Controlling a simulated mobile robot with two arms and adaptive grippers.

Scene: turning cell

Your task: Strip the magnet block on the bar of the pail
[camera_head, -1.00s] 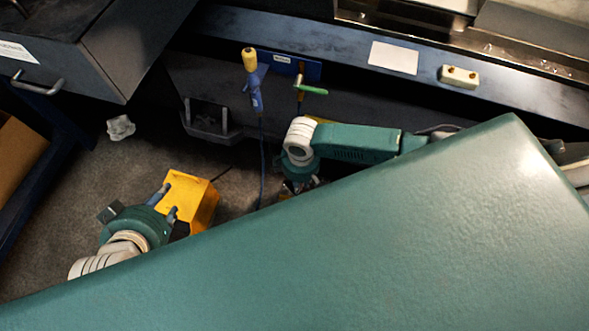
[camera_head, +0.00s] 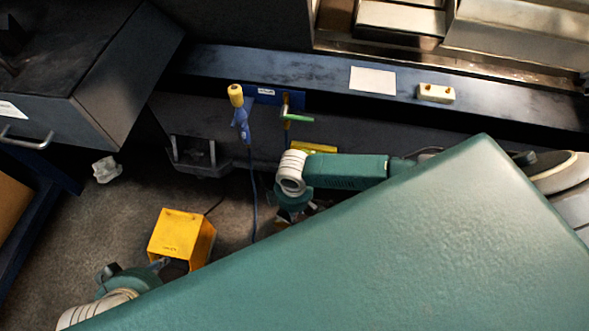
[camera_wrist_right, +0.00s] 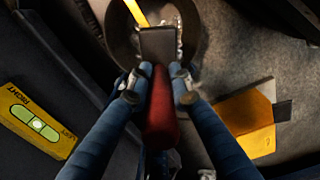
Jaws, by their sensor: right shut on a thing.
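In the right wrist view the dark magnet block (camera_wrist_right: 158,44) with a red handle (camera_wrist_right: 161,118) is over a dark round pail (camera_wrist_right: 195,38). Shiny bits show inside the pail. A yellow bar (camera_wrist_right: 137,12) reaches to the block's far edge; whether they touch is unclear. My right gripper (camera_wrist_right: 160,78) is shut on the red handle. In the head view my right gripper (camera_head: 297,210) is mostly hidden behind my own body, as are block and pail. My left gripper (camera_head: 140,276) is low at the left beside a yellow box; its fingers are too unclear to judge.
The yellow box (camera_head: 182,235) stands on the floor. A blue tool with a yellow end (camera_head: 239,112) and a green-handled tool (camera_head: 297,117) hang at the bench. A white card (camera_head: 373,80) lies on the ledge. A yellow level (camera_wrist_right: 38,121) shows in the wrist view.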

